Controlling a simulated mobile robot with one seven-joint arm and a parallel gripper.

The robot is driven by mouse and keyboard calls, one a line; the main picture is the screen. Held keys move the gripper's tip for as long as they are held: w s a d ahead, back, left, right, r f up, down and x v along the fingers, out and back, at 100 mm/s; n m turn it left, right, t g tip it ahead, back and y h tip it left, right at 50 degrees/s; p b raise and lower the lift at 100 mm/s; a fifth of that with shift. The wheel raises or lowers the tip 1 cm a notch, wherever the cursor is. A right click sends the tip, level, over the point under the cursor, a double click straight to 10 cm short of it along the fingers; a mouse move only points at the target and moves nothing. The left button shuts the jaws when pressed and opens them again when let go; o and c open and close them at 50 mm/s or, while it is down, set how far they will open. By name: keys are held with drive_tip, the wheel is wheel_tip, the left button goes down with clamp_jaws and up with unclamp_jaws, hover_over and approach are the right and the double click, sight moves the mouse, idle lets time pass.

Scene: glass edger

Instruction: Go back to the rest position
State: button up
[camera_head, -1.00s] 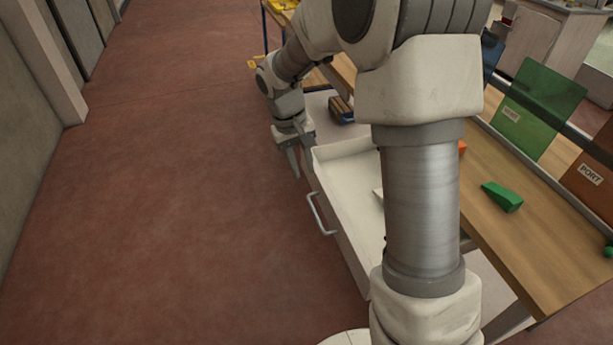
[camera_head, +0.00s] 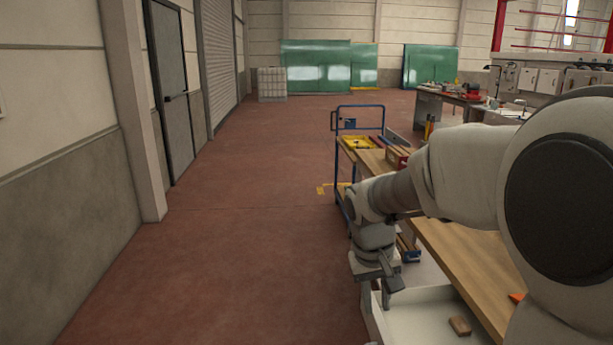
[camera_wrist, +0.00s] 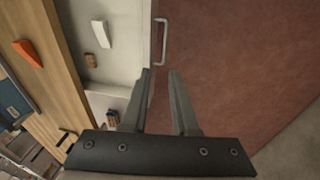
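My gripper (camera_head: 378,293) hangs pointing down beside the far left corner of an open white drawer (camera_head: 425,318). In the wrist view, my gripper (camera_wrist: 158,72) is open, with its two fingers apart and nothing between them. The fingertips show over the drawer's front edge, just below the drawer handle (camera_wrist: 162,42) in the picture. My bent arm covers much of the right side of the head view.
The drawer holds a brown block (camera_head: 459,325) and a white piece (camera_wrist: 101,34). An orange piece (camera_wrist: 27,53) lies on the wooden bench top (camera_head: 465,262). A blue-framed cart (camera_head: 339,172) stands beyond. The red floor (camera_head: 230,250) to the left is clear.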

drive_tip(key=s+r+t+y+p, duration=0.1)
drive_tip(key=s+r+t+p, duration=0.1)
drive_tip(key=s+r, duration=0.4)
drive_tip(key=s+r+t+y+p, duration=0.1)
drive_tip(key=s+r, duration=0.5)
drive_tip(key=s, duration=0.7)
drive_tip(key=shift+d+m+t+p, duration=0.15)
drive_tip(key=shift+m+t+p, duration=0.25)
drive_tip(key=shift+t, duration=0.2)
drive_tip(key=shift+d+r, duration=0.1)
drive_tip(key=shift+d, duration=0.05)
